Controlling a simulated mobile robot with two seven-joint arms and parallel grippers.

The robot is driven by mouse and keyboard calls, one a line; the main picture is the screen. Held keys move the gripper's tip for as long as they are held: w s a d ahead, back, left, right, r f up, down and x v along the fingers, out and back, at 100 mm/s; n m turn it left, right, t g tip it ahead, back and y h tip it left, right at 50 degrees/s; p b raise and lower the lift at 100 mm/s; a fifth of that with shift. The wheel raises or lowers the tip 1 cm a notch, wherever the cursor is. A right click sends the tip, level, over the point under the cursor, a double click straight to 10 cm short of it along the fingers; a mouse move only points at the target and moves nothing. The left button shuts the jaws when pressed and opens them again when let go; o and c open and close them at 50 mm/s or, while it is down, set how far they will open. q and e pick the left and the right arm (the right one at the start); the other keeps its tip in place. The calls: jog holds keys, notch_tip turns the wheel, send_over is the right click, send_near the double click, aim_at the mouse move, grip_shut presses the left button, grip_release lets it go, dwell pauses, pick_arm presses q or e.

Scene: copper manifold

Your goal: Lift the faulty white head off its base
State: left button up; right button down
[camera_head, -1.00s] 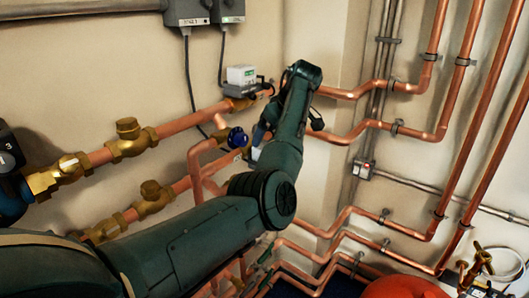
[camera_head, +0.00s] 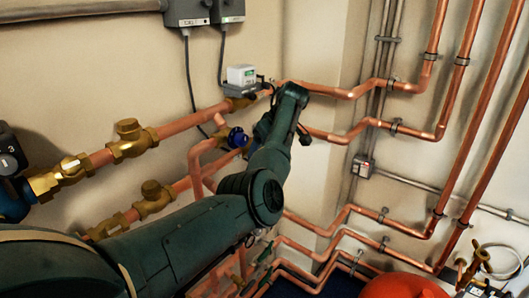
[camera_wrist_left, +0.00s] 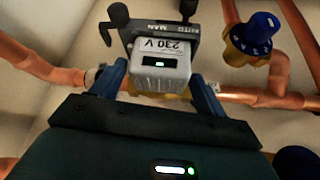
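The white head (camera_head: 241,74) sits on its dark grey base (camera_head: 239,90) on the upper copper pipe, and a small green mark shows on it. My left gripper (camera_wrist_left: 157,82) is open, with one blue finger on each side of the head and gaps visible between. In the head view the arm hides most of this gripper, below and right of the head. My right gripper is not in view.
A valve with a blue knob (camera_head: 237,137) is close beside my left gripper; it also shows in the left wrist view (camera_wrist_left: 252,38). Brass valves (camera_head: 130,140) line the pipes at left. Copper pipes (camera_head: 365,90) run along the right wall. A grey box (camera_head: 188,10) with cables hangs above.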

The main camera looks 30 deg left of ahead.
pick_arm(q)
jog(key=c, duration=1)
jog(key=shift+o, duration=0.2)
jog(key=shift+r, duration=0.1)
